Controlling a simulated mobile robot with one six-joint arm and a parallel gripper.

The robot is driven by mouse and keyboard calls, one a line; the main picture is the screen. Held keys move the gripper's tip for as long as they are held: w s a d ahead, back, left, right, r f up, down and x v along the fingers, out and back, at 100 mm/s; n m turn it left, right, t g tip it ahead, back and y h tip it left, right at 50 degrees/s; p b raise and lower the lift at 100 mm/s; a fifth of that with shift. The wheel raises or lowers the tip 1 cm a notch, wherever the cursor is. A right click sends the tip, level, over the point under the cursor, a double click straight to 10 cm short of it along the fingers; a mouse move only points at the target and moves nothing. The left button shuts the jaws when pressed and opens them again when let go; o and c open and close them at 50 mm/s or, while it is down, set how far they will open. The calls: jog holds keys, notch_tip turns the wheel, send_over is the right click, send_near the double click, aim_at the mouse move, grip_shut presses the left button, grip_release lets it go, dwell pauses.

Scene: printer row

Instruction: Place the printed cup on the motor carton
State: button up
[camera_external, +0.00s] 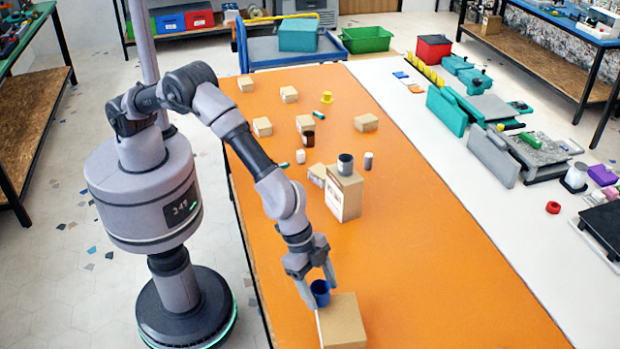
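A small blue cup (320,291) is upright near the front of the orange table, at the back left corner of a brown carton (343,322). My gripper (319,287) points down there, with one finger on each side of the cup. Whether the fingers press on the cup is too small to tell. I also cannot tell whether the cup is over the carton's edge or behind it. A taller brown carton (347,196) with a white label stands farther back, with a dark grey cup (345,164) upright on top. Which carton is the motor carton is not readable.
Several small cartons, a yellow cup (327,97), a dark brown jar (309,139) and a grey cylinder (368,160) stand toward the table's far end. The orange table (440,270) is clear on its right front. A white worktop with machines borders it on the right.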

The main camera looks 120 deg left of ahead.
jog(key=shift+r+p, duration=0.3)
jog(key=shift+r, duration=0.05)
jog(key=s+a+r+m+p, duration=0.1)
jog(key=s+a+r, duration=0.3)
jog(key=s+r, duration=0.8)
jog(key=s+a+r+p, duration=0.1)
jog(key=s+a+r, duration=0.3)
jog(key=s+r, duration=0.75)
jog(key=s+a+r+y, duration=0.1)
jog(key=s+a+r, duration=0.2)
jog(key=s, duration=0.6)
jog(key=s+a+r+m+t+y, duration=0.1)
jog(key=s+a+r, duration=0.1)
jog(key=s, duration=0.8)
jog(key=shift+s+a+r+m+y, duration=0.2)
jog(key=shift+a+r+m+y, duration=0.15)
jog(key=shift+a, duration=0.4)
